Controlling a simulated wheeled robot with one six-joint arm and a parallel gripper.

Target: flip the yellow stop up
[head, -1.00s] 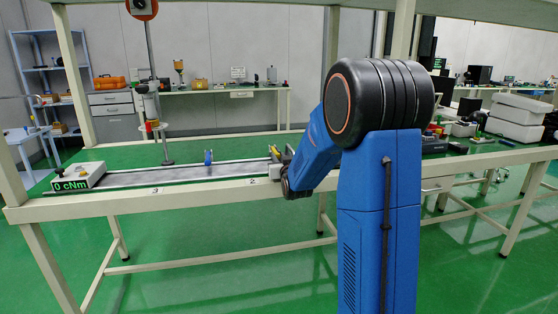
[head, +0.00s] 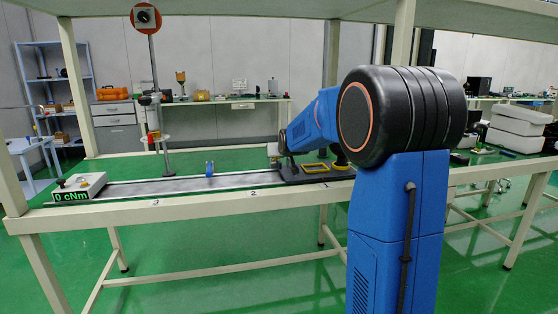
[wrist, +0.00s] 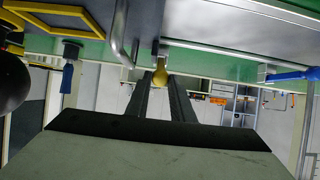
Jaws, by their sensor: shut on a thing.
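The yellow stop (wrist: 160,73) shows in the wrist view as a small yellow piece at the edge of the grey rail (wrist: 215,20). My gripper (wrist: 161,82) has its two dark fingers close together around it, shut on it. In the head view my gripper (head: 273,154) is at the right part of the rail, low over the bench. Its fingertips and the stop are too small or hidden to make out there. The wrist picture looks upside down, with the bench at the top.
A bent metal handle (wrist: 120,38) stands just left of the fingers in the wrist view. A blue lever (wrist: 290,75) is to the right.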

